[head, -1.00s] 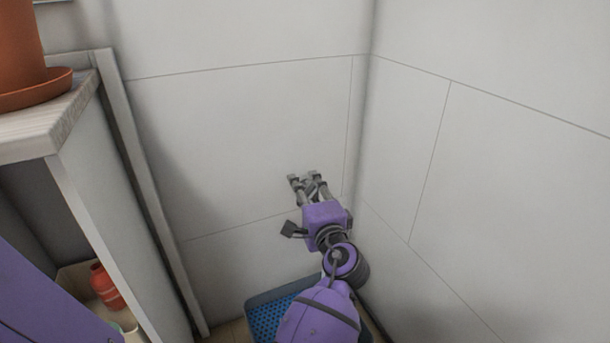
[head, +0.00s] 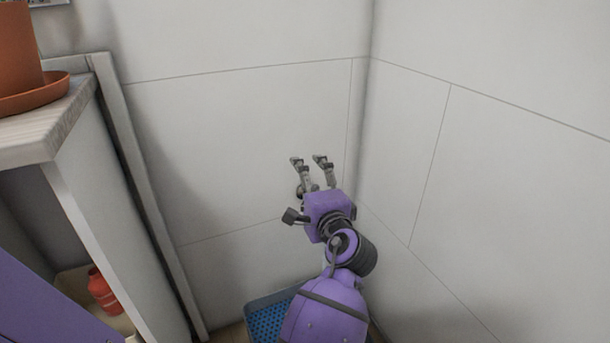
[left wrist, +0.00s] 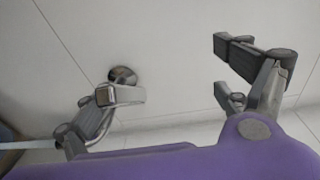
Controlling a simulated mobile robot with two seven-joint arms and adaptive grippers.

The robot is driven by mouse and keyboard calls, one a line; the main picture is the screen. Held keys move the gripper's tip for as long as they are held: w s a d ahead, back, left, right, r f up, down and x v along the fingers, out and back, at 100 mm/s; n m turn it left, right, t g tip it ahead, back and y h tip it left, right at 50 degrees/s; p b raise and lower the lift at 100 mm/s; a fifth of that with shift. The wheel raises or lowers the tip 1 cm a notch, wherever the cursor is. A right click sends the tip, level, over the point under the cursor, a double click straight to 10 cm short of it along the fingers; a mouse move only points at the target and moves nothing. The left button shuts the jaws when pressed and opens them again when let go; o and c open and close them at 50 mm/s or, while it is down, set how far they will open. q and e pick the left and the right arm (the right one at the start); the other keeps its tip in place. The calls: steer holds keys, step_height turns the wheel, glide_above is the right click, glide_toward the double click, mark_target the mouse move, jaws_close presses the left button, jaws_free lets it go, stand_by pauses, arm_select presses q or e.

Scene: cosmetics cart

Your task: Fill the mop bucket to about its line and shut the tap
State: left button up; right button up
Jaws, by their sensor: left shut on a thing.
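My left gripper (head: 307,159) is at the back wall near the corner. In the left wrist view the gripper (left wrist: 170,72) shows a finger at each side, and the tap's round metal wall fitting (left wrist: 122,75) and chrome part (left wrist: 126,95) are at the left finger. No water shows clearly. I make out no mop bucket or fill line. My right gripper is out of view.
A blue perforated tray (head: 266,319) lies on the floor below my left arm. A shelf unit (head: 100,215) stands at the left, with a terracotta pot (head: 18,55) on top and a red bottle (head: 103,291) inside. Walls close off the corner.

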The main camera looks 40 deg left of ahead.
arm_select(q)
steer(key=shift+s+d+r+p, duration=0.15)
steer(key=shift+s+d+r, duration=0.25)
steer(key=shift+d, duration=0.5)
steer(key=shift+s+d+r+p, duration=0.15)
steer(key=shift+s+d+r, duration=0.25)
steer(key=shift+d, duration=0.55)
steer(key=shift+s+d+r+p, duration=0.2)
steer(key=shift+s+d, duration=0.25)
steer(key=shift+d, duration=0.45)
steer(key=shift+c, duration=1.3)
steer(key=shift+s+d+r, duration=0.35)
steer(key=shift+s+d, duration=0.25)
steer(key=shift+d, duration=0.15)
steer(key=c, duration=0.6)
steer(key=shift+s+d+f, duration=0.2)
steer(key=shift+d+f, duration=0.15)
steer(key=shift+c, duration=0.2)
steer(key=shift+f, duration=0.15)
steer(key=shift+p, duration=0.3)
